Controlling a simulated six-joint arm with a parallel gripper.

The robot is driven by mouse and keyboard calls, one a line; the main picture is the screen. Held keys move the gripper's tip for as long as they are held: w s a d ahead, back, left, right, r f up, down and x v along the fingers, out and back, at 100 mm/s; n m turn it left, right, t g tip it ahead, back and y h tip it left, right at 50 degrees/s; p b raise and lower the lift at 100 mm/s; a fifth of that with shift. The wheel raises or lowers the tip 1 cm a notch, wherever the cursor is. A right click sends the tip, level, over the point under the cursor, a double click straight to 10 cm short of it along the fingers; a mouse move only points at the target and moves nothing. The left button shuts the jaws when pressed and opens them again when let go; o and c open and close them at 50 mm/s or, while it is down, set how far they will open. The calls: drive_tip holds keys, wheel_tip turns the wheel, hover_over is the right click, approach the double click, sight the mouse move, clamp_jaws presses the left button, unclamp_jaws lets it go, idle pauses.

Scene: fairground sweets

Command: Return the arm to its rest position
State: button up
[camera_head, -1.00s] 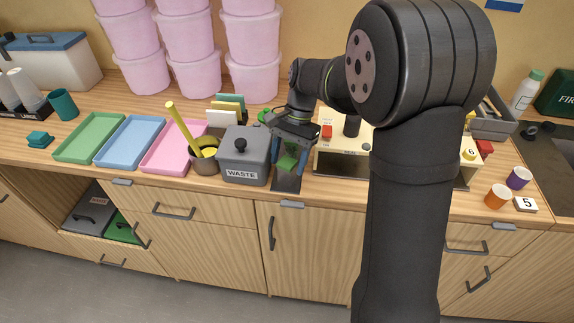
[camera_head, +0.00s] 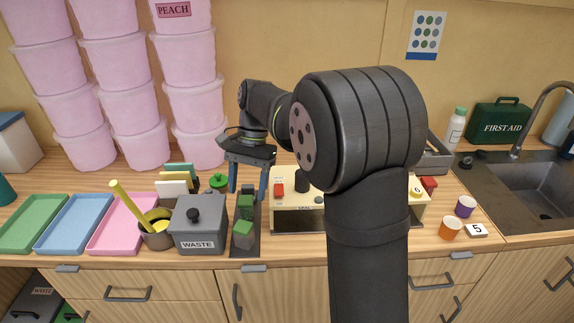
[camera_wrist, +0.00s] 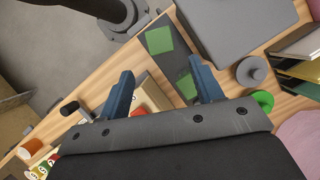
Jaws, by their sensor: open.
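My gripper (camera_head: 248,190) is open and empty, with its blue fingers pointing down above the counter. Below and between the fingers is a dark narrow tray (camera_head: 246,252) with green blocks (camera_head: 243,232) on it. The wrist view shows the same gripper (camera_wrist: 163,88) with its fingers spread, and two green blocks (camera_wrist: 159,41) on the dark tray beyond them. The fingers look apart from the blocks. My arm hides part of the counter in the head view.
A grey WASTE bin (camera_head: 198,228) stands just left of the tray. A cream machine (camera_head: 298,218) with a red switch is to the right. Pink tubs (camera_head: 195,105) are stacked behind. Pink (camera_head: 118,236), blue (camera_head: 72,226) and green trays (camera_head: 30,226) lie left. An orange cup (camera_head: 450,228) is right.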

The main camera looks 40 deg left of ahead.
sight(244, 224)
drive_tip(key=x, duration=1.1)
drive_tip(key=shift+s+f, duration=0.2)
drive_tip(key=shift+f, duration=0.05)
drive_tip(key=shift+r, duration=1.8)
drive_tip(key=shift+f, duration=1.55)
drive_tip(key=shift+w+a, duration=0.1)
drive_tip(key=shift+w, duration=0.05)
drive_tip(key=v, duration=1.1)
drive_tip(key=x, duration=1.2)
